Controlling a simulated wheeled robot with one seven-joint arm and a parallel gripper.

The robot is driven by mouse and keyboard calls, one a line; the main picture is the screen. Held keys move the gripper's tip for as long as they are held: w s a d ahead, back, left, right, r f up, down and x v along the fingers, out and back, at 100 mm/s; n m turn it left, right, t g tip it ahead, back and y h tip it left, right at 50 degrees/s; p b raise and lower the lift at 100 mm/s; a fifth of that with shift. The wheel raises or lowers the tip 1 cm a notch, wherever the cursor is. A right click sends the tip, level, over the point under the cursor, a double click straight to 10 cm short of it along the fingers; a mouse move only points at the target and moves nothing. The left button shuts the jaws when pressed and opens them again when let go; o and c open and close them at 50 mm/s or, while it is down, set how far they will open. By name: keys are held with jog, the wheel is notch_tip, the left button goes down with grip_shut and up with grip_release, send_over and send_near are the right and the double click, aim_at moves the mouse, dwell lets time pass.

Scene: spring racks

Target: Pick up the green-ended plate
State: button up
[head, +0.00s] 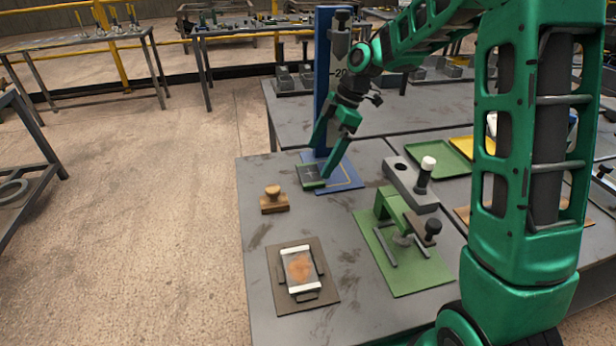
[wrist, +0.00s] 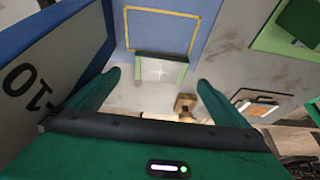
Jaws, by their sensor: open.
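The green-ended plate (head: 311,177) is a small grey plate with green ends and a pale cross mark. It lies over the left part of a blue base (head: 346,184) with a yellow outline, at the foot of a blue column. In the wrist view the plate (wrist: 160,70) shows between and beyond my fingertips, overlapping one side of the yellow outline. My gripper (head: 321,163) is open, pointing down with its fingers close to the plate. I cannot tell whether the fingers touch it.
The blue column (head: 323,80) stands right beside my gripper. A wooden stamp-like block (head: 273,199) is left of the plate. Nearer are a white-ended plate (head: 300,268) on a brown board (head: 327,293) and a green fixture (head: 404,215). A green tray (head: 440,158) is at right.

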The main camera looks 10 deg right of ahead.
aim_at(311, 173)
jog(key=x, duration=0.5)
jog(key=c, duration=1.9)
